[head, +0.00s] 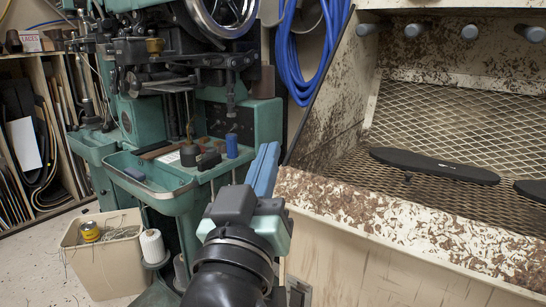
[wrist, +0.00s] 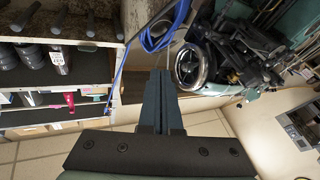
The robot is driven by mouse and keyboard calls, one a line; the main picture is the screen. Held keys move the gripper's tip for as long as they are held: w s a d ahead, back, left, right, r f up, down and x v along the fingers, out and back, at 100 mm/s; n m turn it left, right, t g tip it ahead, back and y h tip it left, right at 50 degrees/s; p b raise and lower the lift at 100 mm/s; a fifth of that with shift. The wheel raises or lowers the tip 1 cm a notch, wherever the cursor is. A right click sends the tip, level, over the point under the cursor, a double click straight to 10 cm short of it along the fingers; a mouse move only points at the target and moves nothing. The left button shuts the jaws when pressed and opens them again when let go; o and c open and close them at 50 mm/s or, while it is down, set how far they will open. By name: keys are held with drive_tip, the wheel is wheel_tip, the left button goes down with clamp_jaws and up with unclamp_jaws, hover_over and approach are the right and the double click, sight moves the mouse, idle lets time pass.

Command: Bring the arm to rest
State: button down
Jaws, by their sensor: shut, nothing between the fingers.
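My gripper (head: 267,150) shows in the head view at the lower middle, with its blue fingers pointing up and away. The fingers are together with nothing between them. In the wrist view my gripper (wrist: 161,76) also shows shut, its dark fingers side by side. It is held in the air in front of the gap between the green stitching machine (head: 190,185) and the speckled cabinet (head: 400,225). I see no contact with either one.
A bin (head: 105,265) with a yellow tin (head: 90,231) stands on the floor at left, beside a white thread spool (head: 153,246). Blue hose (head: 305,50) hangs on the wall behind. A black sole-shaped piece (head: 435,165) lies on the cabinet's mesh. Shelves (wrist: 60,90) show in the wrist view.

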drive_tip(key=s+d+r+m+t+y, duration=0.1)
drive_tip(key=s+r+t+y, duration=0.4)
drive_tip(key=s+r, duration=1)
wheel_tip(320, 180, up, 36)
drive_tip(key=w+t+h+p, duration=0.1)
drive_tip(key=w+p, duration=0.1)
drive_tip(key=p, duration=3.2)
drive_tip(key=shift+w+a+p, duration=0.15)
drive_tip(key=shift+w+p, duration=0.05)
drive_tip(key=shift+p, duration=0.2)
